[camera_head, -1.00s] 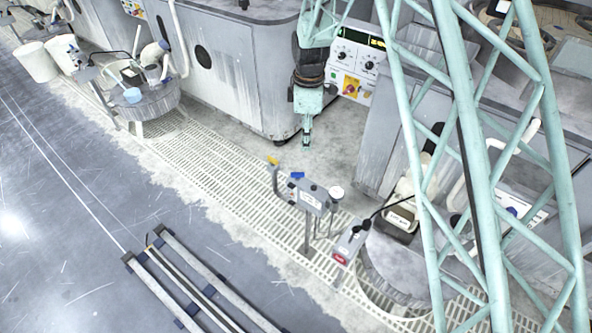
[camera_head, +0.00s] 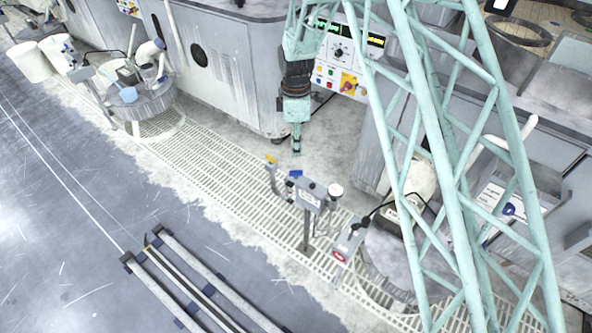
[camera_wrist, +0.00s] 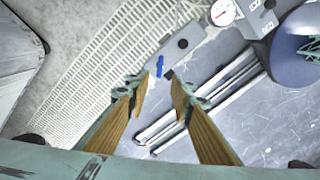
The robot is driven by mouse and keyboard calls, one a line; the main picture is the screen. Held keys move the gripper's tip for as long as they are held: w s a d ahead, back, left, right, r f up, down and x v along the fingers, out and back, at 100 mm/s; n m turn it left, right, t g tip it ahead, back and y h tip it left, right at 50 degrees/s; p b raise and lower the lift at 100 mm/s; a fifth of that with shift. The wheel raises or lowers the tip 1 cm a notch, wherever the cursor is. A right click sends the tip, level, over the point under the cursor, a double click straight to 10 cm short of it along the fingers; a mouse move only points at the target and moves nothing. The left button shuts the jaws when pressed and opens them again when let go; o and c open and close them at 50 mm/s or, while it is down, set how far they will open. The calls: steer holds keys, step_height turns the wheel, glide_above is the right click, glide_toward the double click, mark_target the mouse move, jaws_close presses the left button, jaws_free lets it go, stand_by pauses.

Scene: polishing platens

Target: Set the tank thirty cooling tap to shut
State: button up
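A grey valve block (camera_head: 309,193) stands on a post over the floor grating. A small blue tap handle (camera_head: 296,174) sits on its top, and a yellow handle (camera_head: 271,160) is on a pipe at its left. The lettering is too small to tell which tank the taps serve. My gripper (camera_head: 296,150) points down above the blue handle, apart from it. In the wrist view my gripper (camera_wrist: 161,80) is open and empty, and the blue handle (camera_wrist: 160,66) shows just beyond and between its fingertips. The yellow handle is not visible there.
A round white gauge (camera_head: 335,190) rises at the block's right; it also shows in the wrist view (camera_wrist: 224,12). A grey switch box (camera_head: 347,241) with a cable stands to the right. Floor rails (camera_head: 195,285) lie in front. A control panel (camera_head: 345,60) is behind.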

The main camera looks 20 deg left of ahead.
mark_target(296, 171)
step_height(296, 171, down, 13)
steer(key=shift+f+b, duration=0.1)
steer(key=shift+b, duration=1.05)
jaws_close()
